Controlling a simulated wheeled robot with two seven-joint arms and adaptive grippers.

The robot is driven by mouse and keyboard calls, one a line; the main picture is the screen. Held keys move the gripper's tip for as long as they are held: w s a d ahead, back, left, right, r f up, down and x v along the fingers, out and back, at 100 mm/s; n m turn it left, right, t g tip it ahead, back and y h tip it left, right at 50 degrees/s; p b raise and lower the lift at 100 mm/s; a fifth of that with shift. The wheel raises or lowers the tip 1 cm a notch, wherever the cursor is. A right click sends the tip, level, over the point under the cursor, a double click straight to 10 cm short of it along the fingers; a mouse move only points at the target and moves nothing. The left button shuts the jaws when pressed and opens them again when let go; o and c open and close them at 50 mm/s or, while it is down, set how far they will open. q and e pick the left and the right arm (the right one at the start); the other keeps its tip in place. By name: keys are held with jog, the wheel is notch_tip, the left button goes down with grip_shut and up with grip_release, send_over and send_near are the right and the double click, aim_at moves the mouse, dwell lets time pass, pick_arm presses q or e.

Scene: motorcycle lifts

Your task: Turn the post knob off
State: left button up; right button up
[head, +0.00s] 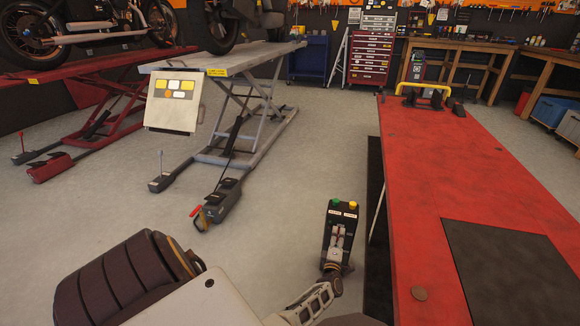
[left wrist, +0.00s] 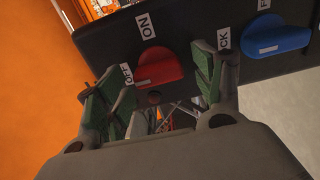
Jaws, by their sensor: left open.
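The black control post (head: 350,217) stands beside the red lift platform in the head view, with a green and a yellow button on top. In the left wrist view its dark panel (left wrist: 190,22) bears a red knob (left wrist: 160,68), with an ON label above it and an OFF label at its left. My left gripper (head: 338,236) is in front of the post. In the left wrist view its green-padded fingers (left wrist: 157,82) are apart, one to each side of the red knob; whether they touch it is unclear. My right gripper is not in view.
A blue knob (left wrist: 278,40) sits right of the red one, close to the right finger. The red platform (head: 465,165) lies right of the post. A grey lift (head: 230,58) stands at back left. The floor between is clear.

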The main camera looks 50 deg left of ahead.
pick_arm(q)
jog(key=shift+m, duration=0.3)
jog(key=shift+r+m+p, duration=0.2)
jog(key=shift+m+p, duration=0.7)
jog(key=shift+m, duration=3.2)
jog(key=shift+w+d+m+p, duration=0.15)
jog(key=shift+m+p, duration=0.45)
jog(key=shift+m, duration=1.6)
jog(key=shift+m+p, duration=0.45)
jog(key=shift+m, duration=1.35)
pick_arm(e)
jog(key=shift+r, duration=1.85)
pick_arm(q)
jog(key=shift+m, duration=0.5)
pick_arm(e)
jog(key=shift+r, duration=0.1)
